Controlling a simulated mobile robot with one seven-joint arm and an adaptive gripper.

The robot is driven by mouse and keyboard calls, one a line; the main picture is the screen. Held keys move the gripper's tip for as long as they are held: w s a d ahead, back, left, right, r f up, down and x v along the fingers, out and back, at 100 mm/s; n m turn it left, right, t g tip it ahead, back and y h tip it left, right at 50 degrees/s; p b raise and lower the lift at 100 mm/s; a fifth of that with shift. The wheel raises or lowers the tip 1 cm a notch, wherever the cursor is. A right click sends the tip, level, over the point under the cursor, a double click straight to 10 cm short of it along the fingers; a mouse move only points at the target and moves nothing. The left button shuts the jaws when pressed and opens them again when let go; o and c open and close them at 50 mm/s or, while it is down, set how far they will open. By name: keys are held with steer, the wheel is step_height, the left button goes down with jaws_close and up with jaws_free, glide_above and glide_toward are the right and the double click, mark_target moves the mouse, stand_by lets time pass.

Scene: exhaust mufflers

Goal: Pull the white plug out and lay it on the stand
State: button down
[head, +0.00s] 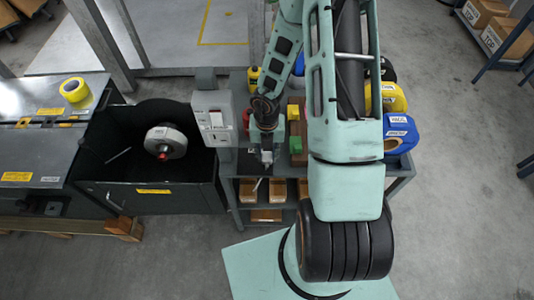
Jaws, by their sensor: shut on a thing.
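My arm covers much of the stand's top.
Cardboard boxes (277,190) fill the lower shelf.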

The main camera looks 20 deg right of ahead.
mark_target(267, 156)
steer(key=c, duration=1.5)
jaws_free()
step_height(267, 156, up, 12)
